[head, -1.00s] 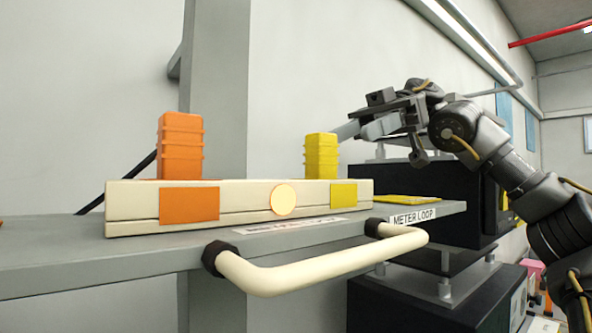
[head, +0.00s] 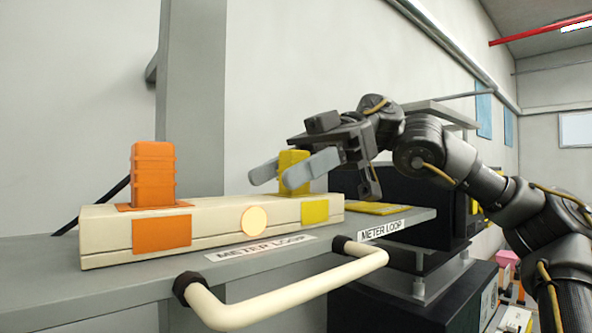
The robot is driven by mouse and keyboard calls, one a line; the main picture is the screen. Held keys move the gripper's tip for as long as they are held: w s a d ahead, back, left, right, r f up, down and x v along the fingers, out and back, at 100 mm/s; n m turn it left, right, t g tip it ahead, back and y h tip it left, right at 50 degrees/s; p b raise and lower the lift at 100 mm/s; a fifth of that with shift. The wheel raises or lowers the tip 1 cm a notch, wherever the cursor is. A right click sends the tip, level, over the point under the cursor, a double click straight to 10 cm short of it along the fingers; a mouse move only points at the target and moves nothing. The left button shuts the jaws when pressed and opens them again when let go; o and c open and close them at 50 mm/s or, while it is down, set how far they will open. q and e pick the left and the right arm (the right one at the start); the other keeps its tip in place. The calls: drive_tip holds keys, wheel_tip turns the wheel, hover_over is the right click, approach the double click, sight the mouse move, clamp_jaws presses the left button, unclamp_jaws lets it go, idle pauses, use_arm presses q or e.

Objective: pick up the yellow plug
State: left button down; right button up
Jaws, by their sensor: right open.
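The yellow plug (head: 293,162) stands upright at the right end of a cream block (head: 223,226) on a grey shelf. My right gripper (head: 280,172) comes in from the right with its two grey fingers apart. One finger passes in front of the plug and hides part of its middle; the other finger's tip shows just left of the plug. The plug appears to lie between the fingers, but I cannot tell whether they touch it. My left gripper is not in view.
An orange plug (head: 153,175) stands upright on the block's left part. A yellow pad (head: 366,208) lies on the shelf (head: 110,285) right of the block. A cream handle bar (head: 290,295) sticks out from the shelf's front. Dark boxes stand at the right.

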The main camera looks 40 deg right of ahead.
drive_tip(key=shift+w+a+f, duration=0.1)
drive_tip(key=shift+a+f, duration=0.05)
drive_tip(key=shift+a, duration=0.2)
drive_tip(key=shift+d, duration=0.15)
drive_tip(key=shift+c, duration=1.8)
drive_tip(key=c, duration=0.7)
clamp_jaws()
drive_tip(key=shift+r+b, duration=0.5)
drive_tip(key=shift+r, duration=0.25)
drive_tip(key=s+d+r+b, duration=0.4)
drive_tip(key=s+d+r, duration=0.1)
drive_tip(key=s+r, duration=0.6)
drive_tip(key=shift+s+r, duration=0.25)
drive_tip(key=shift+s, duration=0.85)
